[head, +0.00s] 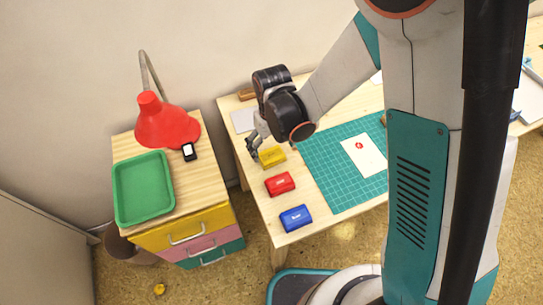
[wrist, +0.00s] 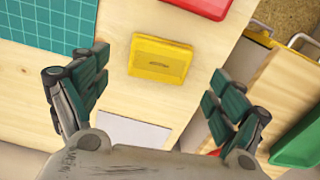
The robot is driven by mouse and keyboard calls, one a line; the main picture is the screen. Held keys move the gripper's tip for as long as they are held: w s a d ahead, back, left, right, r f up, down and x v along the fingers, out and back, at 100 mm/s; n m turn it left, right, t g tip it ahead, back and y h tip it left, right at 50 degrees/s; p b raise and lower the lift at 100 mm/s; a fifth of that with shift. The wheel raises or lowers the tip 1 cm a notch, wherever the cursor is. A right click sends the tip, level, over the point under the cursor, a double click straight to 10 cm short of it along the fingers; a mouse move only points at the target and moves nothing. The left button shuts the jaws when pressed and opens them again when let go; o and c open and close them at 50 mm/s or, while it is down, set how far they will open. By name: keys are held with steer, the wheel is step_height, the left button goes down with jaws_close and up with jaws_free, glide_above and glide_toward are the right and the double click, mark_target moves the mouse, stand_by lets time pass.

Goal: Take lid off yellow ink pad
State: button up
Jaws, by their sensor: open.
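The yellow ink pad (head: 272,157) lies on the wooden table near its left edge, behind the red ink pad (head: 280,184) and the blue ink pad (head: 295,218). In the wrist view the yellow ink pad (wrist: 160,59) looks closed, with its lid on. My gripper (head: 255,152) is beside and above it at the table's left edge. In the wrist view my gripper (wrist: 158,88) is open, with one finger on each side of the pad and apart from it. The fingers hold nothing.
A green cutting mat (head: 335,190) with a white card (head: 363,157) lies to the right. A grey-white sheet (head: 243,120) lies behind the pad. A drawer unit (head: 190,238) with a green tray (head: 118,192) and red lamp (head: 167,125) stands left, across a gap.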

mark_target(272, 155)
steer(key=f, duration=0.2)
steer(key=f+b, duration=0.1)
steer(key=shift+w+a+f, duration=0.1)
steer(key=shift+w+f, duration=0.1)
steer(key=shift+f, duration=0.15)
steer(key=c, duration=0.9)
steer(key=shift+r, duration=0.15)
step_height(272, 155, up, 20)
steer(key=p, duration=0.6)
steer(key=shift+p, duration=0.4)
